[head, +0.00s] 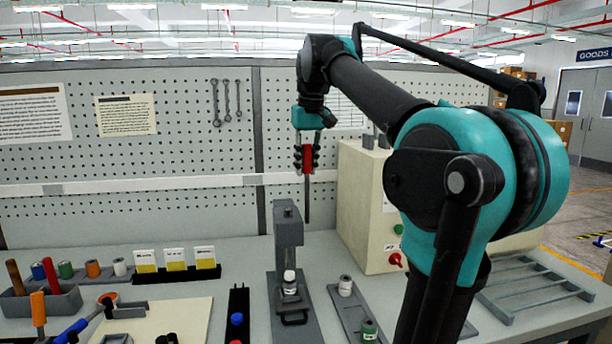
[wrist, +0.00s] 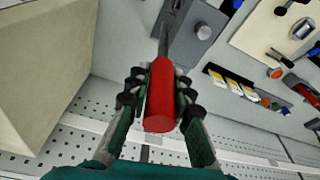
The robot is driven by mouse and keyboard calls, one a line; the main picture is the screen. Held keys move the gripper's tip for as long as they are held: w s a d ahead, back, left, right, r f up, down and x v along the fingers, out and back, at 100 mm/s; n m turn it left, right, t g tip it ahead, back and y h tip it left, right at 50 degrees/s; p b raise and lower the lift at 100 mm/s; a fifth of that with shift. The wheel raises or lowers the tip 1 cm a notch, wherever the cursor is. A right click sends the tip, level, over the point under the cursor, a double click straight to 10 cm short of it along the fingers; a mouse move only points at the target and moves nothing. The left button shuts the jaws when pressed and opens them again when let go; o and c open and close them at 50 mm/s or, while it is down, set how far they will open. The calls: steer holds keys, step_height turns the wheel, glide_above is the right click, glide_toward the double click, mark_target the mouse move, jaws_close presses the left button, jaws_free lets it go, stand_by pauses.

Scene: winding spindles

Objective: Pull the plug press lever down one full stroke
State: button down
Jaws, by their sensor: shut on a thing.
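The plug press (head: 289,230) is a grey upright column on a flat base on the bench. Its lever has a dark rod (head: 307,205) and a red grip. The rod stands nearly upright beside the top of the column, with the grip at its upper end. My gripper (head: 307,158) is shut around the red grip, its fingers on either side. In the wrist view the red grip (wrist: 161,95) lies between the black finger pads, and the press (wrist: 192,35) is beyond it. A white-topped plug or spool (head: 290,277) sits under the press head.
A cream control box (head: 365,215) with a red knob stands close right of the press. A grey strip with spools (head: 345,287) lies right of the base, and a black strip with a blue piece (head: 237,318) lies left. The pegboard (head: 180,200) is behind.

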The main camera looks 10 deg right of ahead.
steer(key=shift+s, duration=0.15)
steer(key=shift+s+f+t, duration=0.1)
steer(key=shift+s+t, duration=1)
steer(key=shift+s, duration=0.5)
steer(key=shift+s+f+t, duration=0.2)
steer(key=shift+s+t, duration=0.35)
steer(key=shift+s, duration=0.3)
steer(key=shift+s+f+t, duration=0.2)
steer(key=shift+s+t, duration=0.35)
steer(key=shift+s, duration=0.25)
